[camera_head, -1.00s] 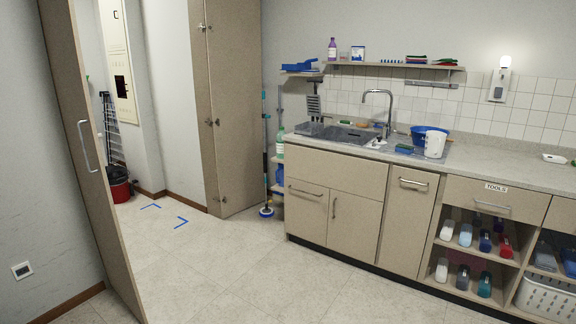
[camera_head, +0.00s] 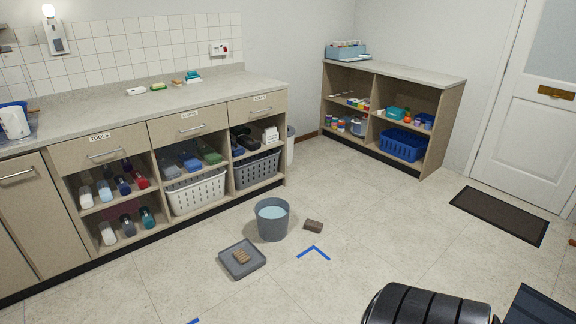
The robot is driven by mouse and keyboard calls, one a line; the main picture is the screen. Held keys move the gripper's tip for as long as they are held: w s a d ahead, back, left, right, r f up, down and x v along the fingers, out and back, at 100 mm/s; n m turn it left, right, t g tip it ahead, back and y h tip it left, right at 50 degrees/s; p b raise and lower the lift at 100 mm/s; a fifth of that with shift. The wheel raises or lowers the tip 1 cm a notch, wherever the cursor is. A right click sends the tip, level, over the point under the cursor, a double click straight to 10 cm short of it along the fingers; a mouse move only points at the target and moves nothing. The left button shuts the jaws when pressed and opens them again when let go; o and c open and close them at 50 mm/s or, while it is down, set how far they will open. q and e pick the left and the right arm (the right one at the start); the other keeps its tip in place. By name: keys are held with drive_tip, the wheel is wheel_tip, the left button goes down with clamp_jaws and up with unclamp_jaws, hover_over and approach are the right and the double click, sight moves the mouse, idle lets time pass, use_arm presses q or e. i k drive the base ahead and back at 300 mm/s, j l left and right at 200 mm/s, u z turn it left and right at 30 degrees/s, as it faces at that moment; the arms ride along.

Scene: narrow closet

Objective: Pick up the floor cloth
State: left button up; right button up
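I cannot identify the floor cloth for certain. A small grey-brown block-like item (camera_head: 313,226) lies on the floor just right of the grey bucket (camera_head: 272,220); it may be a folded cloth, but it is too small to tell. The bucket stands upright with pale blue liquid in it. A square grey tray (camera_head: 260,263) lies in front of the bucket, with a small tan ribbed item (camera_head: 242,257) in it. Neither of my grippers shows in the head view.
A counter (camera_head: 230,92) with labelled drawers and open shelves runs along the left wall. A white basket (camera_head: 197,193) and a dark basket (camera_head: 257,170) sit below. A shelf unit (camera_head: 440,74) stands at the back. A dark mat (camera_head: 499,214) lies before the white door (camera_head: 530,120).

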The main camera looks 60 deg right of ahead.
sight(240, 254)
drive_tip(key=z, duration=1.4)
